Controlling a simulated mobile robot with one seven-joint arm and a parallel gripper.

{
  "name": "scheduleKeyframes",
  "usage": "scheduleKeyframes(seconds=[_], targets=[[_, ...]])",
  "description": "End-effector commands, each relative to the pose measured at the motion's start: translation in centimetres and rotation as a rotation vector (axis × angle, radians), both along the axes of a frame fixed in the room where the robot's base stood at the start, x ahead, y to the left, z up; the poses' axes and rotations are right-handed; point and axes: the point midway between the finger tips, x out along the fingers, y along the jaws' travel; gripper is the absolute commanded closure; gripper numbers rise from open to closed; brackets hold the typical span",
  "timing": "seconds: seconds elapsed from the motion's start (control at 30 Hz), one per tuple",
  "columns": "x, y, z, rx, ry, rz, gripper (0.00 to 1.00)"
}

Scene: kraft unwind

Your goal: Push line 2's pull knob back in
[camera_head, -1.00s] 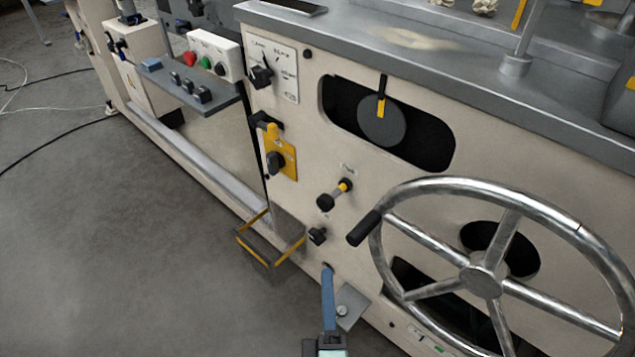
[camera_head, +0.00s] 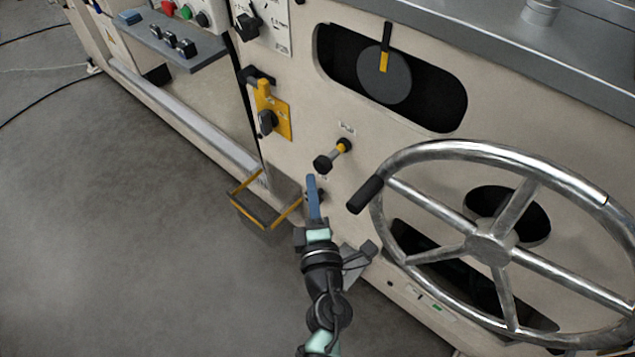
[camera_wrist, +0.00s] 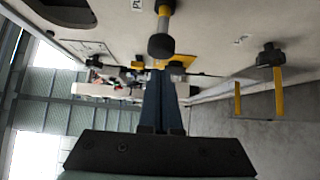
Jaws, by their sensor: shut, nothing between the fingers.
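A black pull knob (camera_head: 322,164) stands out from the cream machine panel on a bare metal shaft. A yellow band shows on the shaft close to the panel collar. It also shows in the wrist view (camera_wrist: 161,46), just beyond my fingertips. Its label is too small to read. My gripper (camera_head: 312,181) is shut and empty, its blue fingers together and pointing up just below the knob in the head view. In the wrist view my gripper (camera_wrist: 161,80) points toward the knob. I see no clear contact.
A large metal handwheel (camera_head: 490,245) with a black handle (camera_head: 365,194) is close on the right. A yellow plate with a black switch (camera_head: 268,122) is up-left. Open floor (camera_head: 130,230) lies left.

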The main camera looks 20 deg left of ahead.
Motion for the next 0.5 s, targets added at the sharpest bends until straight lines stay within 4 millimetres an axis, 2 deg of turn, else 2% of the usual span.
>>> scheduleKeyframes(seconds=[0.2, 0.5], targets=[[1.5, -0.5, 0.0, 0.000, 0.000, 0.000, 1.00], [1.6, -0.6, 0.0, 0.000, 0.000, 0.000, 1.00]])
